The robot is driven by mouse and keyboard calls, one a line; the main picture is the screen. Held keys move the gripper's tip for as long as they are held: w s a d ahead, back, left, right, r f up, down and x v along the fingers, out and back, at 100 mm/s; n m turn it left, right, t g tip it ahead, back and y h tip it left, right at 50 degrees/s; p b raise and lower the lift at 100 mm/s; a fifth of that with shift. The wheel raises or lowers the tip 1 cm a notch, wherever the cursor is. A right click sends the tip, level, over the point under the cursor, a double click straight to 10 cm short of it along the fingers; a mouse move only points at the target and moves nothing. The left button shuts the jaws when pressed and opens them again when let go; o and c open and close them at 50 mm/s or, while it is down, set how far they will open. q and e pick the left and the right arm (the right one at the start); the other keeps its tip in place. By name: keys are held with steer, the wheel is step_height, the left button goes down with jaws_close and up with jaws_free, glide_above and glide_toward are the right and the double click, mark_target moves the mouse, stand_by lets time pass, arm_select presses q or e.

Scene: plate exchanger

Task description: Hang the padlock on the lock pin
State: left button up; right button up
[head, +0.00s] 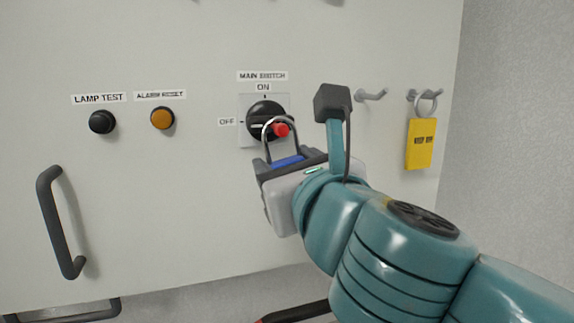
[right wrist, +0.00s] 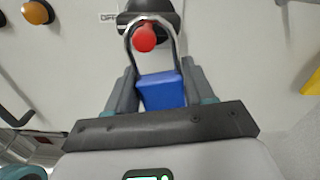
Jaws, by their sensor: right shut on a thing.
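My right gripper (head: 288,163) is shut on the blue body of the padlock (head: 287,161), its shackle pointing up. In the right wrist view the blue padlock (right wrist: 161,91) sits between the two dark fingers (right wrist: 155,92). The red lock pin (head: 281,129) sticks out of the black main switch (head: 262,118). The red pin tip (right wrist: 144,37) appears inside the shackle loop in the right wrist view, and the shackle overlaps the switch in the head view. I cannot tell whether the shackle rests on the pin. My left gripper is not in view.
A black button (head: 101,122), an amber button (head: 162,118) and a dark handle (head: 60,222) are at left. The panel between is flat.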

steer(key=o, duration=1.2)
